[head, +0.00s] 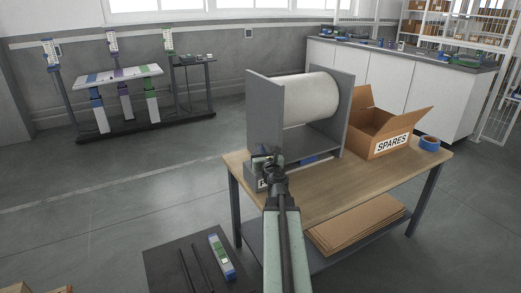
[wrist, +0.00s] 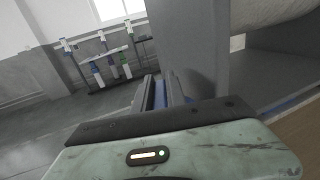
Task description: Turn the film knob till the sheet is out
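The film stand is a grey frame (head: 264,115) on the bench, with a wide white film roll (head: 308,98) between its two side panels. In the wrist view its near panel (wrist: 188,40) fills the middle right, and part of the roll (wrist: 268,12) shows at the top right. My gripper (head: 266,158) is at the lower front left of the stand, close to the near panel. In the wrist view its two fingers (wrist: 163,90) point forward beside that panel, with something blue between them. I cannot make out the knob; my gripper may hide it. Whether the fingers hold anything is unclear.
The wooden bench (head: 340,190) carries an open box marked SPARES (head: 385,130) and a blue tape roll (head: 429,143) on the right. Flat cardboard (head: 355,228) lies on the lower shelf. A dark mat (head: 180,262) lies on the floor at front left. The left floor is mostly clear.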

